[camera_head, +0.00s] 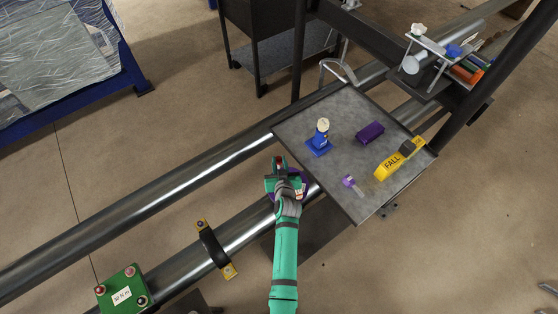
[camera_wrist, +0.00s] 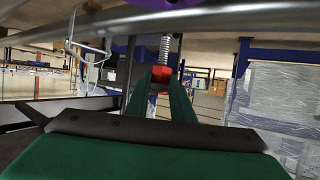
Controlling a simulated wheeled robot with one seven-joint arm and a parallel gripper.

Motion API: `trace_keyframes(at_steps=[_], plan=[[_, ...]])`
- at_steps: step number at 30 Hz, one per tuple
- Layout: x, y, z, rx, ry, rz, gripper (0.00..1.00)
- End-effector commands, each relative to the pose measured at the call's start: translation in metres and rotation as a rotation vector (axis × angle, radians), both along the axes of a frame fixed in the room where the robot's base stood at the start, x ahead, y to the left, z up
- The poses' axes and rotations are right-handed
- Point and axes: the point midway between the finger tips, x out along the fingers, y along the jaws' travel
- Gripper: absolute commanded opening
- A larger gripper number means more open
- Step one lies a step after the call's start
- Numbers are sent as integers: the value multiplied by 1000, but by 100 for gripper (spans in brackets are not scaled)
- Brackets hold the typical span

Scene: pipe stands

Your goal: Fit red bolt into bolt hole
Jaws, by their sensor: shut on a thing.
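My gripper (camera_head: 282,172) is shut on the red bolt (camera_wrist: 159,76) over the nearer pipe, left of the tray table. In the wrist view the bolt's red head sits between my two green fingertips (camera_wrist: 161,86). Its bare threaded shank points up in the picture, towards a grey pipe. A small red spot of the bolt also shows at my gripper in the head view (camera_head: 280,161). A purple part with a white label (camera_head: 299,191) is partly hidden by my gripper. I cannot make out a bolt hole there, or whether the bolt touches anything.
Two long steel pipes (camera_head: 172,192) cross the scene. A green block with several red-topped bolts (camera_head: 122,290) and a black clamp with yellow ends (camera_head: 213,246) are at the lower left. The grey tray table (camera_head: 347,115) holds a blue-based bottle, purple pieces and a yellow tape.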

Motion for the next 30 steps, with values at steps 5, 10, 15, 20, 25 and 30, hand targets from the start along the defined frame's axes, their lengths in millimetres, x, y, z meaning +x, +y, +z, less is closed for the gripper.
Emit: trace_keyframes(at_steps=[5,10,15,20,25,30], plan=[[0,0,-18,1,0,-1,0],[0,0,-33,1,0,0,0],[0,1,-42,1,-1,0,0],[0,0,-45,-1,-2,-1,0],[0,0,-45,-1,-2,-1,0],[0,0,-45,-1,-1,-1,0]])
